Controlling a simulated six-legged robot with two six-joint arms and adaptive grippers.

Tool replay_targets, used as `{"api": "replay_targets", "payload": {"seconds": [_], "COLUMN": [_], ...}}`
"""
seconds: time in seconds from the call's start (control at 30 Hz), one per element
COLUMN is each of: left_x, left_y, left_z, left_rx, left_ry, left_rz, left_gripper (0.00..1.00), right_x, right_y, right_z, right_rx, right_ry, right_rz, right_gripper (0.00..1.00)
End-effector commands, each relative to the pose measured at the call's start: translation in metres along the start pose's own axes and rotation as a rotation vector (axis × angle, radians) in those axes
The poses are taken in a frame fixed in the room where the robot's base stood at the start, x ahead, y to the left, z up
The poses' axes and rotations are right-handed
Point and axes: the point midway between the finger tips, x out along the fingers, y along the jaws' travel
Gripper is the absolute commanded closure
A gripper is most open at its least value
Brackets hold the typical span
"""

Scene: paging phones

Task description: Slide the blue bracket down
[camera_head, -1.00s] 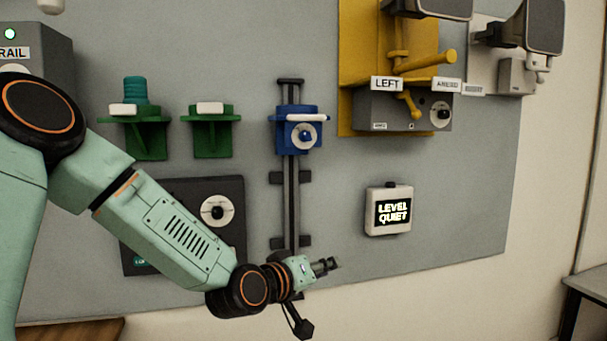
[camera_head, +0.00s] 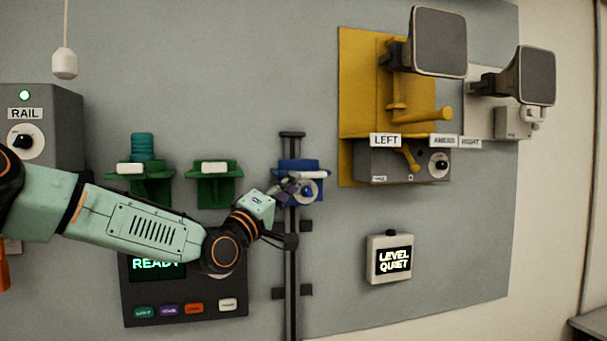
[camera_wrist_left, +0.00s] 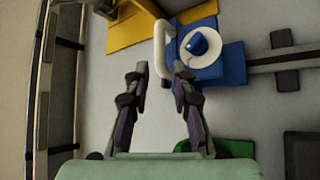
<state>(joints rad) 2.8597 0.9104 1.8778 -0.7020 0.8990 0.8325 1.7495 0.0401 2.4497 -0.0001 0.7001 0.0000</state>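The blue bracket (camera_head: 290,168) sits near the top of a dark vertical rail (camera_head: 292,270) on the grey wall panel. It carries a white disc with a blue knob (camera_head: 307,190). My left gripper (camera_head: 290,186) is at the bracket's front in the head view. In the wrist view its fingers (camera_wrist_left: 157,75) are apart, with the white handle just beyond the tips; contact cannot be told. My right gripper is out of view.
Two green brackets (camera_head: 214,185) are left of the rail. A dark "READY" panel (camera_head: 185,290) lies below my left arm.

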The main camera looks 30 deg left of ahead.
Motion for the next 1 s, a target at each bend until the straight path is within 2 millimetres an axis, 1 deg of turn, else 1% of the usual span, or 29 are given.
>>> {"api": "replay_targets", "payload": {"seconds": [0.07, 0.3, 0.5, 0.63, 0.87, 1.0], "left_x": [0.009, 0.039, 0.056, 0.059, 0.059, 0.059], "left_y": [0.002, 0.002, 0.002, 0.001, 0.001, 0.001], "left_z": [0.003, 0.002, 0.002, 0.002, 0.002, 0.002], "left_rx": [0.006, 0.005, 0.002, 0.001, 0.000, 0.000], "left_ry": [-0.007, -0.005, -0.004, -0.003, -0.003, -0.003], "left_rz": [0.001, 0.001, 0.000, 0.001, 0.001, 0.001], "left_gripper": [0.76, 0.76, 0.76, 0.76, 0.76, 0.87], "right_x": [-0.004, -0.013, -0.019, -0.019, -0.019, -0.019], "right_y": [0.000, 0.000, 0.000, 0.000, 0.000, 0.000], "right_z": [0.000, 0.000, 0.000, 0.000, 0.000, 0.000], "right_rx": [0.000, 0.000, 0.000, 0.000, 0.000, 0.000], "right_ry": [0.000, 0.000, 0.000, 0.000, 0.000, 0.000], "right_rz": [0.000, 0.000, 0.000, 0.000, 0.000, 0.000], "right_gripper": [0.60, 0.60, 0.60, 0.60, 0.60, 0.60]}}
